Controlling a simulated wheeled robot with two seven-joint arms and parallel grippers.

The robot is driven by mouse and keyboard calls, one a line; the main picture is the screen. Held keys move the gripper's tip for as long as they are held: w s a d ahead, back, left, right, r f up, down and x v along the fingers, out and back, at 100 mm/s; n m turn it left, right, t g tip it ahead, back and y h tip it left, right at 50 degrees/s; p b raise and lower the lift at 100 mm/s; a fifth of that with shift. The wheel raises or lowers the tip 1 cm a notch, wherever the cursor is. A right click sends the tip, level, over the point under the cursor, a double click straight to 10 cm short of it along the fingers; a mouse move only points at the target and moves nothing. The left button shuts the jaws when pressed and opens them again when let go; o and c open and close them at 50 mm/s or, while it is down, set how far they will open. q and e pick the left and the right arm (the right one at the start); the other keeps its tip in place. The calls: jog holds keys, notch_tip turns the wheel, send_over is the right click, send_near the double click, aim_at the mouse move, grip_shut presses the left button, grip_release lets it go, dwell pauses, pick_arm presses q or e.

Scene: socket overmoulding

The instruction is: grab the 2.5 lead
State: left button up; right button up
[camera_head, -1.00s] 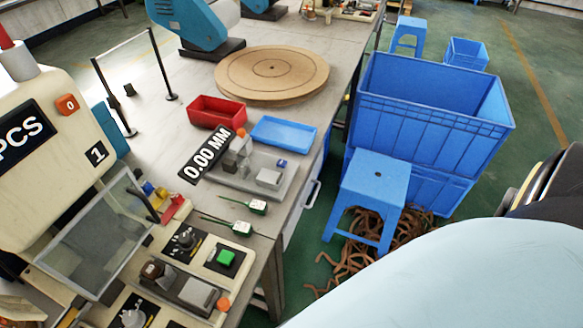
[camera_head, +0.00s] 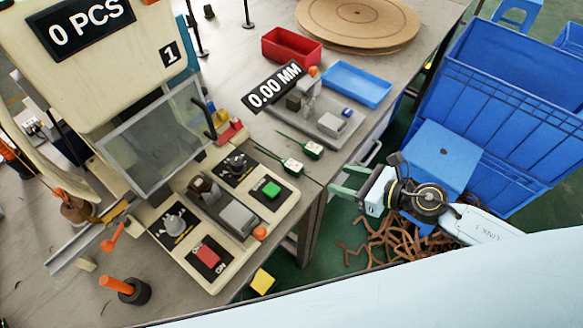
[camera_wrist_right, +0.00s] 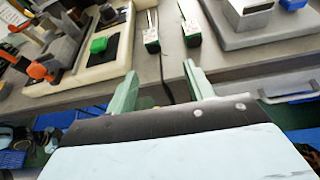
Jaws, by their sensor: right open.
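Two small leads with white-and-green bodies and thin dark probes lie side by side on the table edge. One is the nearer lead (camera_head: 292,167) and the other is the farther lead (camera_head: 313,150). They also show in the right wrist view, as a left lead (camera_wrist_right: 151,38) and a right lead (camera_wrist_right: 192,33). Their labels are too small to read, so I cannot tell which is the 2.5 lead. My right gripper (camera_head: 341,180) is open and empty, off the table's edge, with its green fingers pointing at the leads. In the wrist view the fingertips (camera_wrist_right: 160,72) are short of both leads. My left gripper is not in view.
A grey gauge stand (camera_head: 325,125) with a 0.00 MM display (camera_head: 272,86) sits behind the leads. A machine base with a green button (camera_head: 271,189) is in front-left. A blue tray (camera_head: 357,84), red bin (camera_head: 291,46) and blue stool (camera_head: 440,152) are nearby.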

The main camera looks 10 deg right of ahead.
aim_at(301, 169)
jog(key=shift+n, duration=0.6)
jog(key=x, duration=0.8)
jog(key=shift+s+a+r, duration=0.15)
jog(key=shift+a+r, duration=0.2)
jog(key=shift+r, duration=0.05)
jog(key=shift+s+a+x, duration=0.1)
jog(key=shift+a+x, duration=0.05)
jog(key=shift+x, duration=1.2)
jog(key=shift+s+a+x, duration=0.1)
jog(key=shift+a+x, duration=0.1)
jog(key=shift+x, duration=1.15)
jog(key=shift+r, duration=0.15)
jog(key=shift+c, duration=0.4)
jog(key=c, duration=1)
